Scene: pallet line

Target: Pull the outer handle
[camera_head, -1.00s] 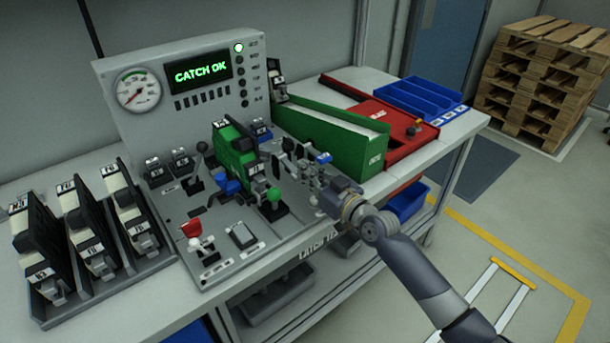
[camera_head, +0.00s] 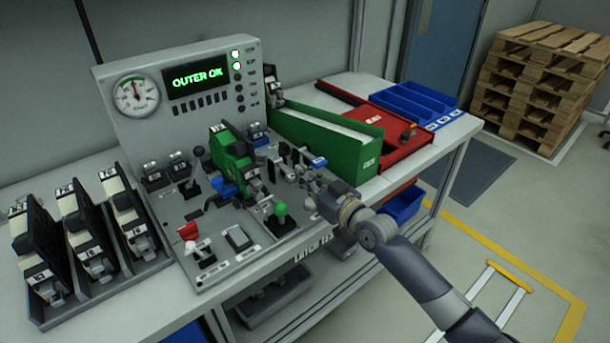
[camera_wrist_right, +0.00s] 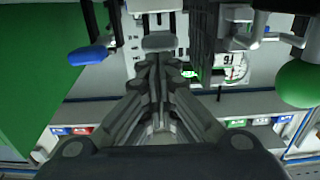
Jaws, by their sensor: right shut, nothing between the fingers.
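The control panel (camera_head: 270,250) on the bench holds several levers; I cannot read which label marks the outer handle. A lever with a green knob (camera_head: 281,208) stands near the panel's front edge. The green knob also shows large and close at the right of the wrist view (camera_wrist_right: 301,83). My right gripper (camera_head: 308,180) is over the panel's right part, to the right of the green knob. In the wrist view its fingers (camera_wrist_right: 160,62) are shut and empty, before a grey pad. A blue tip (camera_wrist_right: 88,55) hangs at the left there. My left gripper is out of view.
The display (camera_head: 198,80) reads OUTER OK, with two green lamps lit beside it. A green box (camera_head: 325,140) and a red tray (camera_head: 395,128) stand right of the panel. Black-and-white units in a rack (camera_head: 100,270) stand at left. A green machine block (camera_head: 230,155) rises mid-panel.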

